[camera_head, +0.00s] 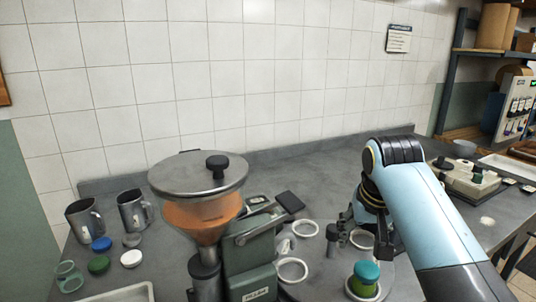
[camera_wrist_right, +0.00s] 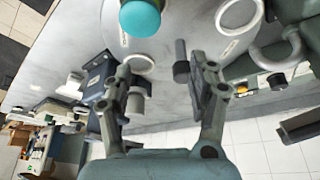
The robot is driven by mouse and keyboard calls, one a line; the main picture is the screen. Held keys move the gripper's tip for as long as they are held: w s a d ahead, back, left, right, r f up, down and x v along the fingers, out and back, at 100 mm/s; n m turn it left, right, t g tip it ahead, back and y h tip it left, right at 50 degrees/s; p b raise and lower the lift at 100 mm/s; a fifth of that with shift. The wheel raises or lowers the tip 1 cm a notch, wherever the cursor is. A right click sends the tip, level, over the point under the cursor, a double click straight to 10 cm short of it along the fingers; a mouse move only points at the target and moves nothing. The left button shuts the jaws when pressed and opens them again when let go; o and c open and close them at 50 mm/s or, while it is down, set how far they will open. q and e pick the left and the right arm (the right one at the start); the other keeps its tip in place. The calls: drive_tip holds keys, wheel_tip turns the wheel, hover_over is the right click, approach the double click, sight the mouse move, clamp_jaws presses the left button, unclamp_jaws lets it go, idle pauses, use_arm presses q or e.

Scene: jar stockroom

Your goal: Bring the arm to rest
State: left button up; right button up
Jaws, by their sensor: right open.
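My right arm (camera_head: 425,215) comes in from the right in the head view. Its gripper (camera_head: 362,222) is over the round grey turntable, partly hidden behind the arm. In the right wrist view the two fingers of the right gripper (camera_wrist_right: 163,92) are spread apart with nothing held between them. A short dark post (camera_wrist_right: 181,62) on the turntable shows beyond the fingers; it also shows in the head view (camera_head: 332,240). My left gripper is in neither view.
A green jar with a teal lid (camera_head: 366,271) stands in a white ring on the turntable. A grinder with an orange-filled hopper (camera_head: 200,216) stands left of it. Metal mugs (camera_head: 133,212) and loose lids (camera_head: 101,243) lie further left. A scale-like device (camera_head: 466,180) stands right.

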drive_tip(key=s+d+f, duration=0.2)
drive_tip(key=s+d, duration=0.1)
drive_tip(key=s, duration=0.5)
drive_tip(key=s+d+f, duration=0.2)
drive_tip(key=s, duration=0.7)
drive_tip(key=s+r+n, duration=0.2)
drive_tip(key=s, duration=0.6)
drive_tip(key=s+r+n, duration=0.1)
drive_tip(key=s+r, duration=0.1)
drive_tip(key=s, duration=0.6)
drive_tip(key=s+d+f+g+b, duration=0.2)
drive_tip(key=f+b, duration=0.7)
drive_tip(key=f, duration=2.7)
drive_tip(key=s+d+f+b, duration=0.1)
drive_tip(key=s+f+b, duration=0.3)
drive_tip(key=s+f, duration=0.5)
drive_tip(key=s+d+f+g+b, duration=0.1)
drive_tip(key=s+f+b, duration=0.2)
drive_tip(key=s+f, duration=0.5)
wheel_tip(320, 180, down, 7)
drive_tip(key=shift+s+m+b, duration=0.3)
drive_tip(key=shift+s+b, duration=0.05)
drive_tip(key=shift+s, duration=0.05)
drive_tip(key=shift+d+g, duration=0.1)
drive_tip(key=shift+g, duration=0.2)
